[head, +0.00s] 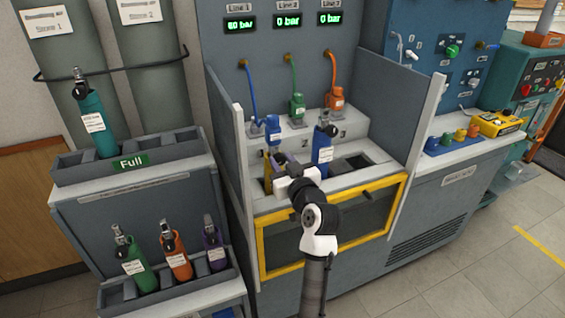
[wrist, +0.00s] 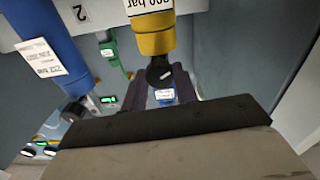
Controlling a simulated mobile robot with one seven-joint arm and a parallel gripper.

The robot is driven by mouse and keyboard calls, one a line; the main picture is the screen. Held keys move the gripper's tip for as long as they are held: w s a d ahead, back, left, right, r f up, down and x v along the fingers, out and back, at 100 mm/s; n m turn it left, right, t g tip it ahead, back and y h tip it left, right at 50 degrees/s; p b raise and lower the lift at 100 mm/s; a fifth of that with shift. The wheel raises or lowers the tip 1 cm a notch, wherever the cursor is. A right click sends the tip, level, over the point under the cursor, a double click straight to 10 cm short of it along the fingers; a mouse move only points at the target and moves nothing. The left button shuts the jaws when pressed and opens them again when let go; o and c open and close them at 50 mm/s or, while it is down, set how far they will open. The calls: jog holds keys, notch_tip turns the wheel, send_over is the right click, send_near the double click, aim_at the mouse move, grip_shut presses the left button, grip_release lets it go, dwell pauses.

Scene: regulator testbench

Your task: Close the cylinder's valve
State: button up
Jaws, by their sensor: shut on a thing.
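A yellow cylinder (head: 267,174) stands in the left slot of the bench, mostly hidden behind my gripper (head: 277,163). In the wrist view the yellow cylinder (wrist: 156,38) hangs in from the top, with a black round valve knob (wrist: 159,72) at its end. My gripper (wrist: 160,82) has its two dark fingers on either side of this knob and is shut on it. A blue regulator (head: 272,129) on a blue hose is at the yellow cylinder's top; part of it shows between the fingers in the wrist view (wrist: 165,95).
A blue cylinder (head: 322,145) stands close to the right of my gripper. Side panels (head: 228,135) flank the bay. The Line 1 display (head: 240,23) appears to read 60 bar; the other two read 0 bar. A rack (head: 175,172) with several cylinders stands left.

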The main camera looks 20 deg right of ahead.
jog(key=shift+m, duration=0.3)
jog(key=m+p, duration=0.2)
jog(key=m, duration=0.3)
jog(key=shift+r+p, duration=0.1)
jog(key=shift+p, duration=0.3)
jog(key=m+p, duration=0.4)
jog(key=m, duration=0.3)
jog(key=m+p, duration=0.4)
jog(key=m, duration=0.2)
jog(key=shift+p, duration=0.3)
jog(key=m+p, duration=0.3)
jog(key=m, duration=0.2)
jog(key=shift+f, duration=0.2)
jog(key=shift+m, duration=0.3)
jog(key=o, duration=1)
jog(key=shift+s+d, duration=0.1)
